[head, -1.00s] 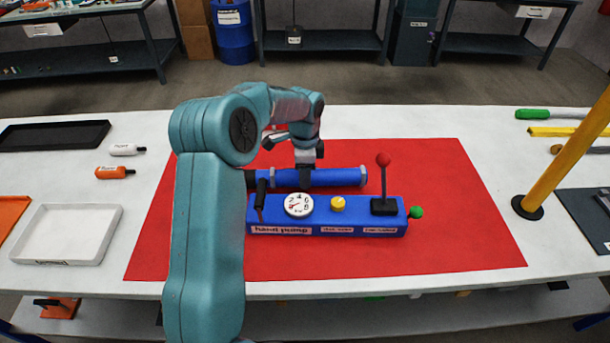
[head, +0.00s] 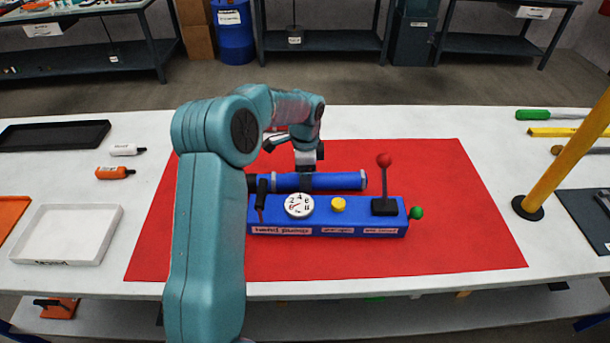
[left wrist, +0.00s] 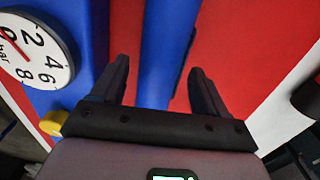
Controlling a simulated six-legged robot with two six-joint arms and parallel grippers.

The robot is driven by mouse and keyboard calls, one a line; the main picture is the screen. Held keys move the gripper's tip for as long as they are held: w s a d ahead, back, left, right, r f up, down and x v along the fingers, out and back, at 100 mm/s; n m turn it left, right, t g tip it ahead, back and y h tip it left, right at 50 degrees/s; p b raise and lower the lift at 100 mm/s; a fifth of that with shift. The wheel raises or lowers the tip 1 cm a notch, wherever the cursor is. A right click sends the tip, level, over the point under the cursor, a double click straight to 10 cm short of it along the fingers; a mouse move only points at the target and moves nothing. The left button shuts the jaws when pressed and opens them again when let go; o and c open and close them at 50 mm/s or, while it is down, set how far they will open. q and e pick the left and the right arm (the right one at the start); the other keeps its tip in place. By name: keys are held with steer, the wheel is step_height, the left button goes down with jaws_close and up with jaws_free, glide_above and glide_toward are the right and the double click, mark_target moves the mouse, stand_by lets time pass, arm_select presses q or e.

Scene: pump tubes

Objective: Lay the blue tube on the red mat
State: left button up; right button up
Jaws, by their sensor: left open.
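The blue tube (head: 342,181) lies lengthwise just behind the blue hand pump (head: 290,220), over the red mat (head: 440,240). I cannot tell whether its underside touches the mat. My left gripper (head: 305,184) points down at the middle of the tube and hides part of it. In the left wrist view the tube (left wrist: 165,50) runs between the two spread fingers of the open gripper (left wrist: 158,85). The pump's gauge (left wrist: 30,50) shows at the left there. My right gripper is not in view.
The pump has a red-knobbed lever (head: 384,180) standing up near the tube's right end. A yellow post (head: 565,155) stands at the right. A white tray (head: 68,235) and two small bottles are at the left. The mat's right part is clear.

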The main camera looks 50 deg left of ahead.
arm_select(q)
step_height(320, 180, up, 12)
steer(key=shift+f+p, duration=0.25)
steer(key=shift+p, duration=0.1)
steer(key=shift+s+f, duration=0.1)
stand_by(0.4)
